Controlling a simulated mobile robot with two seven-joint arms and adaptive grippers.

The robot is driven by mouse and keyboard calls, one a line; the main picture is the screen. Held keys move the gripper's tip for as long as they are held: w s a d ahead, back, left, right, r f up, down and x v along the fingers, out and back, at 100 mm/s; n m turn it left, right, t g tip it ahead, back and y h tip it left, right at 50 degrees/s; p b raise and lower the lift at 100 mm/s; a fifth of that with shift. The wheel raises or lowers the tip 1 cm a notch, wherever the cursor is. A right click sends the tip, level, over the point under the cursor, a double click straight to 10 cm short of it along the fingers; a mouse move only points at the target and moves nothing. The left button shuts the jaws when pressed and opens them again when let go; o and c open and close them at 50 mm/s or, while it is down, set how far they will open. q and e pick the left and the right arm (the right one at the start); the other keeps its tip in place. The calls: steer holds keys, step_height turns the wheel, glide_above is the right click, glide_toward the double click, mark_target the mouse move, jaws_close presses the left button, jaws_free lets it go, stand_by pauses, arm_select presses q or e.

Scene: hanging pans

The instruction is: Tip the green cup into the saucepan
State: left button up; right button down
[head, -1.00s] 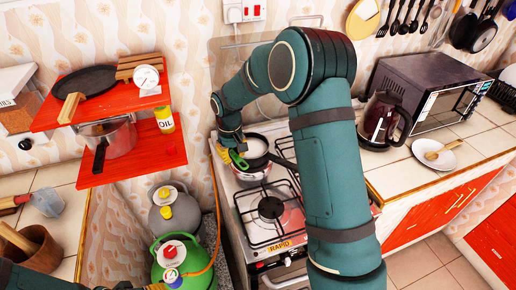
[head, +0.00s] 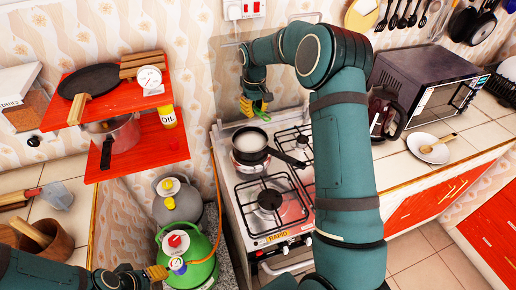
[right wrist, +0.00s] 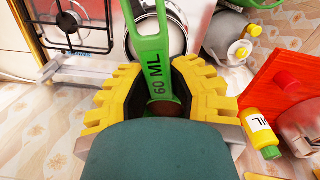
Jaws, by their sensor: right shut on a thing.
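The saucepan (head: 249,142) stands on the back left burner of the stove in the head view, with white contents and a dark handle pointing right. My right gripper (head: 255,104) is raised behind and above it. It is shut on the green cup (head: 262,114), which shows small below the fingers, apart from the pan. In the right wrist view the yellow fingers (right wrist: 160,92) grip the cup's green handle (right wrist: 156,62), marked 60 ML. The cup's bowl and tilt do not show clearly. My left gripper (head: 155,273) is low at the left; its jaws are unclear.
Red shelves (head: 140,150) with another pan (head: 118,133) and an oil bottle (head: 167,117) stand left of the stove. A green gas cylinder (head: 200,268) is below. A kettle (head: 382,115) and microwave (head: 430,85) are on the right. The front burner (head: 268,198) is bare.

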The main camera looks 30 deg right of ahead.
arm_select(q)
steer(key=shift+f+b, duration=2)
steer(key=shift+f, duration=0.05)
arm_select(e)
step_height(320, 180, down, 8)
steer(key=shift+r, duration=0.25)
